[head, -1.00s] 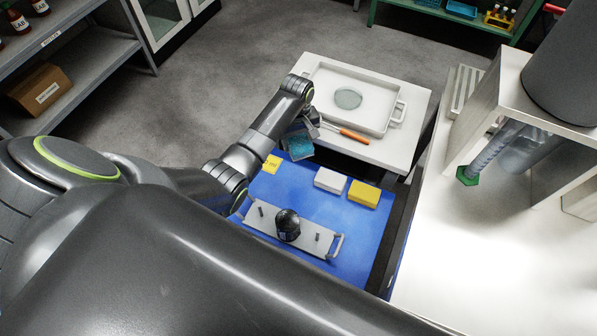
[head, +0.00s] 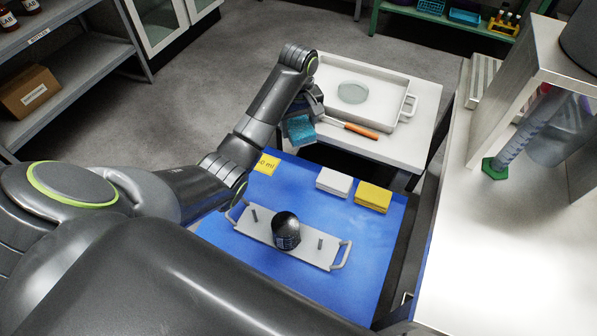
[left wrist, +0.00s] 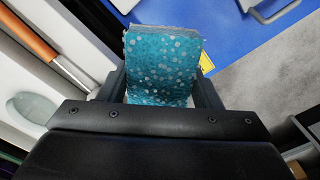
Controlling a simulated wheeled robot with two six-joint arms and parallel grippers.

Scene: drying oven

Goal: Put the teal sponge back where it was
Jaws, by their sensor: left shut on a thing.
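The teal sponge (head: 300,130) is a speckled block, seen in the head view at the near left edge of the white table. It also shows in the left wrist view (left wrist: 162,68), between the two dark fingers. My left gripper (head: 303,112) is shut on the sponge and holds it near the gap between the white table and the blue mat. In the left wrist view, the gripper (left wrist: 165,88) has a finger on each side of the sponge. Whether the sponge touches anything below is unclear. My right gripper is not in view.
A white sponge (head: 333,183) and a yellow sponge (head: 372,197) lie on the blue mat (head: 330,222), near a yellow note (head: 266,165). A grey handled plate (head: 263,233) bears a dark round object (head: 286,231). An orange-handled tool (head: 361,131) lies beside the white tray (head: 397,107).

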